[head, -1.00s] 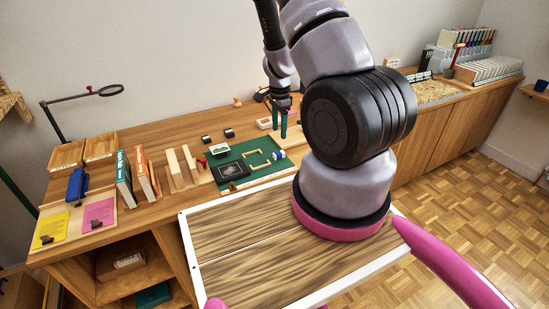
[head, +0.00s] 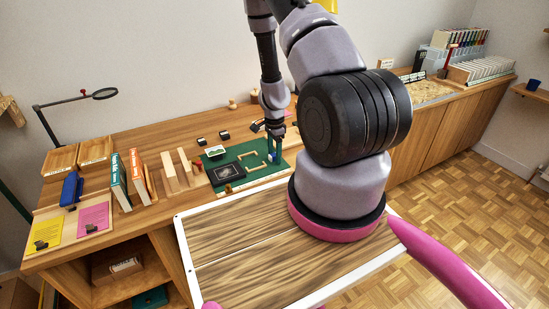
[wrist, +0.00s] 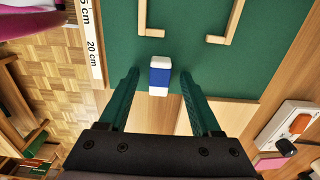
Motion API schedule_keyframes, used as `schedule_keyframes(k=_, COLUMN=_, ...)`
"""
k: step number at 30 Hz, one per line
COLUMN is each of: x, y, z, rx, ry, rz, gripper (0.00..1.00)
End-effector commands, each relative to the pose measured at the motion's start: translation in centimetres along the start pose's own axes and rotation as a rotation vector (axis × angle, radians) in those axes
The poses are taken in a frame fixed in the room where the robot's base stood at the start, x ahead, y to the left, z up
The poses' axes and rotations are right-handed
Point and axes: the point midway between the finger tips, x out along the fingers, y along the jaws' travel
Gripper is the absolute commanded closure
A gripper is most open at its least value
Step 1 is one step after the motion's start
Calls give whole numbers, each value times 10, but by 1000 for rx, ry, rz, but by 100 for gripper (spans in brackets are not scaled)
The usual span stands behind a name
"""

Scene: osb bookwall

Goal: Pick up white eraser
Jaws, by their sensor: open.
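The white eraser (wrist: 160,76) has a blue sleeve and lies at the edge of the green mat (wrist: 190,12) in the wrist view. My gripper (wrist: 159,78) is open, with its two green fingers on either side of the eraser and gaps on both sides. I cannot tell from this view how high the fingertips are above the mat. In the head view my gripper (head: 274,156) is over the right end of the green mat (head: 215,163), and the eraser there is mostly hidden by the fingers.
Wooden corner pieces (wrist: 228,22) lie on the mat beyond the eraser. A ruler (wrist: 91,45) runs along the left. Books (head: 130,178) stand left of the mat in the head view.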

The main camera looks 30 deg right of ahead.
Motion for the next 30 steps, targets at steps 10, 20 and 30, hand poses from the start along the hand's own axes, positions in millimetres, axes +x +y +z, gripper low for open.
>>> schedule_keyframes(k=10, x=0, y=0, z=0, rx=0, ry=0, rz=0, gripper=100)
schedule_keyframes(k=20, x=-13, y=0, z=1, rx=-3, ry=1, rz=-1, gripper=100)
schedule_keyframes(k=30, x=-79, y=-1, z=1, rx=-2, ry=0, rz=-2, gripper=100)
